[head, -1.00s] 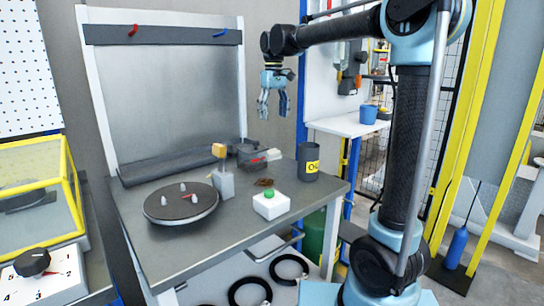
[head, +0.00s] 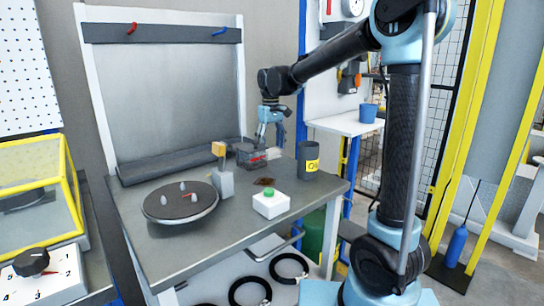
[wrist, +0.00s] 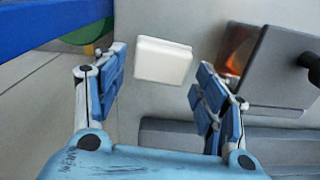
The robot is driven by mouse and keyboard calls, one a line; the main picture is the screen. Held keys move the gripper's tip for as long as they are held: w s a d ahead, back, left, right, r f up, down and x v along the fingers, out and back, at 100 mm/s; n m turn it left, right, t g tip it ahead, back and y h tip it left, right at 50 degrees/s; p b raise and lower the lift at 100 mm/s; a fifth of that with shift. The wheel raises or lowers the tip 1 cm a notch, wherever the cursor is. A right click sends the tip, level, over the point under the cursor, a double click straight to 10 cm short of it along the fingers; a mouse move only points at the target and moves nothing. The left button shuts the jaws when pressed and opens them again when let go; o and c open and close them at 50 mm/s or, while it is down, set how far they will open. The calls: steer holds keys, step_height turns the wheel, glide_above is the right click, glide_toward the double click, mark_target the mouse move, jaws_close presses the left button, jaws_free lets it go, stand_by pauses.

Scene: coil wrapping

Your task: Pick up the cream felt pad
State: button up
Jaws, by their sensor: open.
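The cream felt pad (wrist: 163,61) looks like a small pale block with rounded edges on the grey bench top in the wrist view. In the head view, a small pale patch beside the grey bin, partly behind the fingers, seems to be this pad (head: 273,154). My gripper (wrist: 160,78) is open, with one blue finger on each side of the pad in the wrist picture. It points down above the back right of the bench in the head view (head: 270,144). I cannot tell how far the fingertips are above the pad.
A grey bin (wrist: 282,68) lies close to the right finger. A dark can (head: 308,162) stands to the right. A white box with a green button (head: 271,204), a small post (head: 225,184) and a round turntable (head: 180,203) stand nearer the front.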

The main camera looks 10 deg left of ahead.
mark_target(271, 149)
steer(key=shift+f, duration=0.95)
steer(key=c, duration=0.8)
step_height(271, 149, up, 10)
